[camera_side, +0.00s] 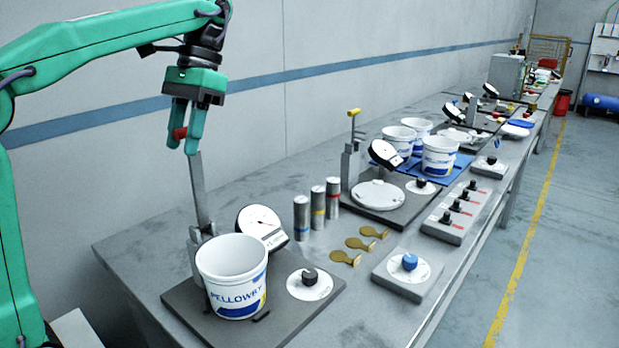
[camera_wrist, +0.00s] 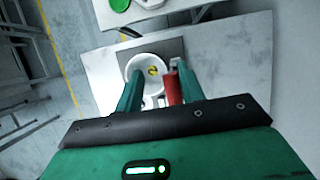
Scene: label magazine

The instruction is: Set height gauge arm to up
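The nearest height gauge has a grey arm (camera_side: 198,185) that stands nearly upright, leaning slightly left at its top, with a red grip (camera_side: 180,133) at its upper end. A round white dial (camera_side: 262,222) is beside its foot. My gripper (camera_side: 183,145) is at the top of the arm, its green fingers on either side of the red grip. In the wrist view the fingers (camera_wrist: 158,95) are apart. The red grip (camera_wrist: 172,88) is close to the right finger, with a clear gap to the left finger. Contact cannot be told.
A white bucket (camera_side: 232,272) stands on the dark base plate (camera_side: 212,325) in front of the gauge, beside a black knob (camera_side: 309,277). Several metal cylinders (camera_side: 318,207) and brass tags (camera_side: 360,244) are to the right. A second gauge has a yellow grip (camera_side: 354,112).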

